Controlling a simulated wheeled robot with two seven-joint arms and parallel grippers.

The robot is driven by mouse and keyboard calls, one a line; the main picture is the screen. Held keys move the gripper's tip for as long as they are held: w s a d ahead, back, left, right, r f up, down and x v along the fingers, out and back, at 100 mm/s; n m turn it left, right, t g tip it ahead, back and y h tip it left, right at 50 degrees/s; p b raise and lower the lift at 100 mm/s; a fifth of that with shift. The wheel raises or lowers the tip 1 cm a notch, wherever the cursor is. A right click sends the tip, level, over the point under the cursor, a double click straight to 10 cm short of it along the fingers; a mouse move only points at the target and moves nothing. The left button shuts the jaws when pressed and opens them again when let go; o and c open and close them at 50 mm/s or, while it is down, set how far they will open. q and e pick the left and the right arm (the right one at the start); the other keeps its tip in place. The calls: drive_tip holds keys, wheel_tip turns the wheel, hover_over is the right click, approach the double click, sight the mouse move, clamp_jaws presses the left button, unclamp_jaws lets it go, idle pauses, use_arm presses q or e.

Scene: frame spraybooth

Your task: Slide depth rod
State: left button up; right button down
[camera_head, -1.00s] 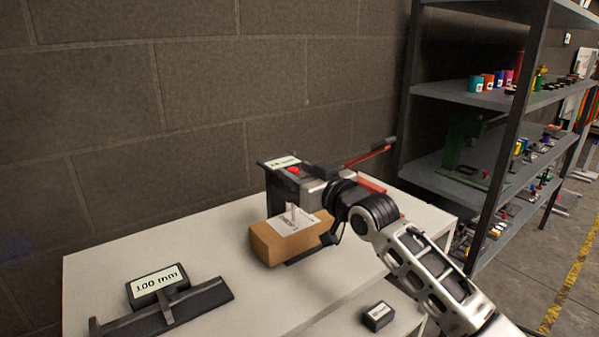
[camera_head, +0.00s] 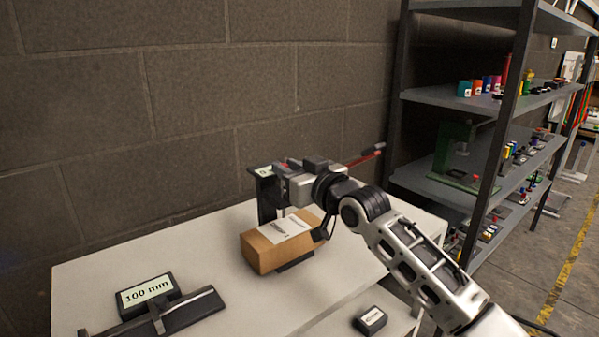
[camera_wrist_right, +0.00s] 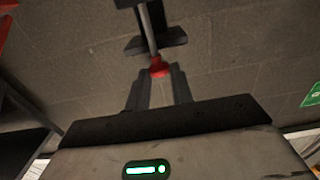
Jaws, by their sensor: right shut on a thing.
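My right gripper (camera_head: 288,178) is at the black gauge stand (camera_head: 268,198), above the cardboard box. In the right wrist view its two dark fingers (camera_wrist_right: 158,88) are shut on a red end piece (camera_wrist_right: 158,68). A thin grey rod (camera_wrist_right: 150,30) runs from that red piece away past a black crosspiece (camera_wrist_right: 168,42). In the head view the gripper body hides most of the gauge top and its display. A thin pale upright piece (camera_head: 283,211) shows just under the gripper. My left gripper is out of view.
A second gauge with a 100 mm display (camera_head: 146,289) lies front left, and a small black block (camera_head: 370,320) front right. Shelving (camera_head: 470,100) stands right; a brick wall is behind.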

drive_tip(key=c, duration=1.3)
unclamp_jaws()
drive_tip(key=shift+r, duration=0.3)
drive_tip(key=shift+o, duration=0.2)
drive_tip(key=shift+f, duration=0.1)
drive_tip(key=b+v, duration=0.2)
drive_tip(key=v, duration=1.4)
